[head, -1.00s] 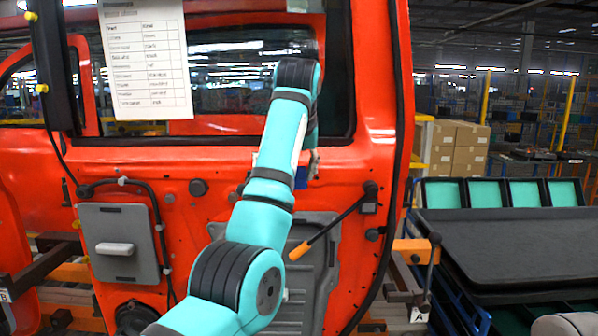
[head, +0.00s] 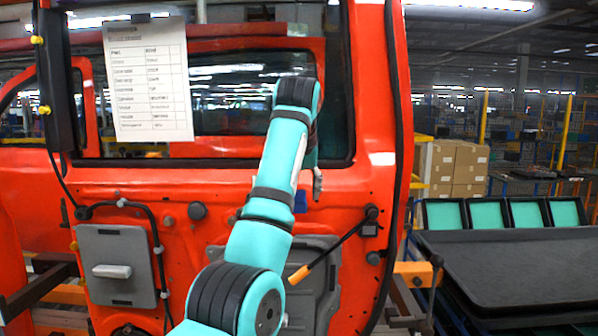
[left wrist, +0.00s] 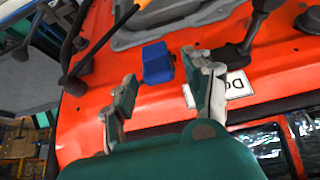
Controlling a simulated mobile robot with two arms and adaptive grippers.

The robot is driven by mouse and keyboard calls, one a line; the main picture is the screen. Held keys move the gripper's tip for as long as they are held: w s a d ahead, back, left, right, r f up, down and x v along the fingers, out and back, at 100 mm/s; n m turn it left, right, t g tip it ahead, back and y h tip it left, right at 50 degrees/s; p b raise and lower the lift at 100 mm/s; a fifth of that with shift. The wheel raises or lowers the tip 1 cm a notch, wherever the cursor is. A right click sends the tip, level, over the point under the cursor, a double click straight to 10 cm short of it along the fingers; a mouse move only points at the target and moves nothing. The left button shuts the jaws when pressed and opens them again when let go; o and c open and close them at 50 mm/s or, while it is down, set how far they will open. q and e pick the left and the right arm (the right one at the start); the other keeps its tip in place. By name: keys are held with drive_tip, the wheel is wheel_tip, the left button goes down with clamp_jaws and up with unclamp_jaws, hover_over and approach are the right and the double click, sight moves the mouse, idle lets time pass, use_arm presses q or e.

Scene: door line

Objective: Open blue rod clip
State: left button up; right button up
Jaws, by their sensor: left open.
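The blue clip (head: 300,202) is on the orange-red door panel (head: 345,185), partly hidden behind my left arm in the head view. In the left wrist view the blue clip (left wrist: 157,63) shows as a small block on the door, just beyond and between the fingertips. My left gripper (left wrist: 160,72) is open and empty, with one finger on each side of the clip in the picture. I cannot tell whether it touches the clip. In the head view my left gripper (head: 318,186) is mostly hidden behind its arm. My right gripper is not in view.
A black lever with an orange grip (head: 328,247) sticks out right of the arm. A grey panel with a pale handle (head: 112,271) is at left. A paper sheet (head: 150,85) hangs over the window. Black trays with green inserts (head: 490,213) stand at right.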

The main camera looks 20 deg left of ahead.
use_arm(q)
drive_tip(key=v, duration=1)
drive_tip(key=shift+s+r, duration=0.2)
drive_tip(key=shift+r, duration=0.15)
